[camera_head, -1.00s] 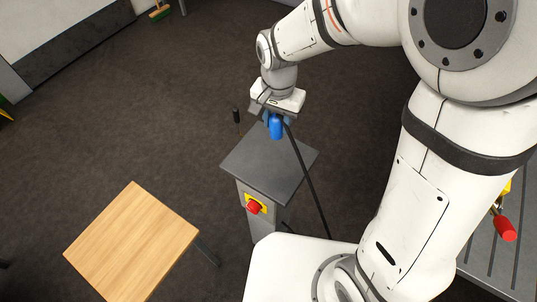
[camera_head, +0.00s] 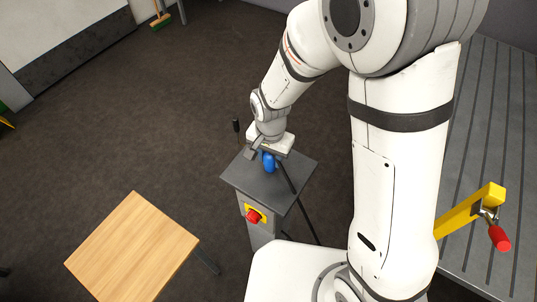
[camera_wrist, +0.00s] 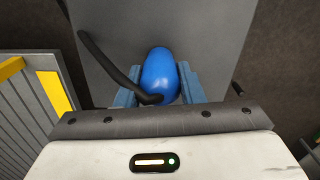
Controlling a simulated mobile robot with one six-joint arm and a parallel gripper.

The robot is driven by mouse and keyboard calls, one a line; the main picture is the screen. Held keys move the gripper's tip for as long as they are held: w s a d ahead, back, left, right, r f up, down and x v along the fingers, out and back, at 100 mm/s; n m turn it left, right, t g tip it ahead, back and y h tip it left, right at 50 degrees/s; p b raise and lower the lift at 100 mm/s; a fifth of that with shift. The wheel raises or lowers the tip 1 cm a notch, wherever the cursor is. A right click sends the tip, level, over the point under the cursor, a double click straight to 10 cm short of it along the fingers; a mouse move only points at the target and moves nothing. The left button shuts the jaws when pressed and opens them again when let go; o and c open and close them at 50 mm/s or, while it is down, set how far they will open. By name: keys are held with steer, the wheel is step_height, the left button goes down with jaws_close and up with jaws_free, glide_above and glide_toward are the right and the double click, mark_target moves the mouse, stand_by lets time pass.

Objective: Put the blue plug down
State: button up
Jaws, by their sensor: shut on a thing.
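The blue plug (camera_head: 269,163) is rounded, with a black cable running from it. In the head view it is just under my gripper (camera_head: 266,155), over the dark grey top of a pedestal (camera_head: 290,185). My gripper is shut on the plug. In the wrist view the plug (camera_wrist: 159,75) sits between the two blue-grey fingers of my gripper (camera_wrist: 158,88), above the grey top (camera_wrist: 205,35). The cable (camera_wrist: 100,60) bends away to the upper left. I cannot tell whether the plug touches the pedestal top.
The pedestal has a red button on a yellow plate (camera_head: 254,215) on its front. A wooden table (camera_head: 133,245) stands to the left. A thin black-topped post (camera_head: 236,126) rises behind the pedestal. A yellow clamp with a red handle (camera_head: 500,238) is at the right on a grooved grey surface (camera_head: 480,150).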

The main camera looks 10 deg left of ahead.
steer(key=shift+f, duration=0.25)
steer(key=o, duration=1.1)
steer(key=shift+r, duration=0.1)
step_height(320, 180, up, 12)
steer(key=b, duration=0.1)
steer(key=s+d+r+n+t, duration=0.1)
steer(key=s+d+r, duration=0.1)
steer(key=d, duration=0.5)
steer(key=s+d+r+n+t, duration=0.1)
steer(key=s+d+r, duration=0.2)
steer(key=d, duration=0.5)
steer(key=s+d+r+n+t, duration=0.1)
steer(key=s+d+r, duration=0.2)
steer(key=d, duration=0.4)
steer(key=shift+s+d+r, duration=0.15)
steer(key=shift+d+r, duration=0.15)
steer(key=shift+d, duration=0.1)
